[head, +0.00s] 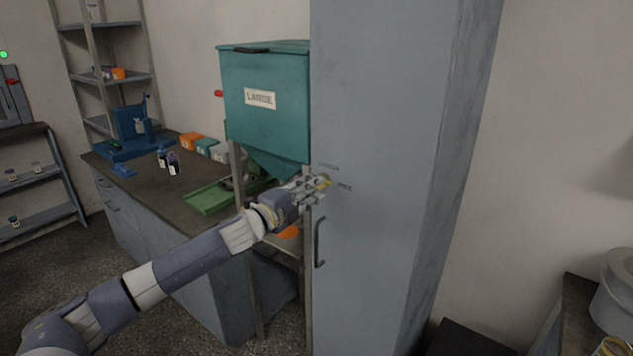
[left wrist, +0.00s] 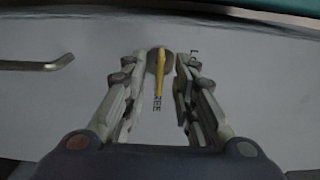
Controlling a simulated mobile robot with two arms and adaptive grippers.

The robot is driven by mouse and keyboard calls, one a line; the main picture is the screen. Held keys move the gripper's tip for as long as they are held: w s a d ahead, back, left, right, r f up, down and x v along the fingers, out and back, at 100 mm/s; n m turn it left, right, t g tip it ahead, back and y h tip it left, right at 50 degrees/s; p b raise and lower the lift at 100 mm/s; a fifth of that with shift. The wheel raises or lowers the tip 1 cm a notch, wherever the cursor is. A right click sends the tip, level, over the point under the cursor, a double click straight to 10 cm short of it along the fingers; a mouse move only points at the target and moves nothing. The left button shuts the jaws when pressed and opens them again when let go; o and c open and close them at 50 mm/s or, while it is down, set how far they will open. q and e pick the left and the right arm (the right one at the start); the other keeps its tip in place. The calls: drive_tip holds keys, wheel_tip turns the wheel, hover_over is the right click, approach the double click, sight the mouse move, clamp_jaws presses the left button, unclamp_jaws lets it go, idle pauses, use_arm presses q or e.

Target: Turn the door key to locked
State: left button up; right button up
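The door key (left wrist: 160,72) is a yellow bar on a round dark disc, on the tall grey cabinet's door (head: 370,120). In the left wrist view the bar lies lengthwise, its lower end by the word FREE. Another label, showing only its letter L, is to the right. In the head view one label is above the key (head: 325,183) and one to its right. My left gripper (left wrist: 159,65) is open at the door, one finger on each side of the key, with visible gaps. It partly covers the key in the head view (head: 318,186). My right gripper is not in view.
A door handle (head: 319,243) is below the key, left in the left wrist view (left wrist: 40,65). A teal hopper (head: 265,100) stands left of the cabinet, close to my left gripper. A bench (head: 130,185) with bottles and a green tray (head: 212,198) is farther left.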

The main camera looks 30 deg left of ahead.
use_arm(q)
drive_tip(key=shift+w+d+p, duration=0.1)
drive_tip(key=shift+w+p, duration=0.2)
drive_tip(key=shift+w, duration=1.05)
drive_tip(key=shift+c, duration=0.2)
clamp_jaws()
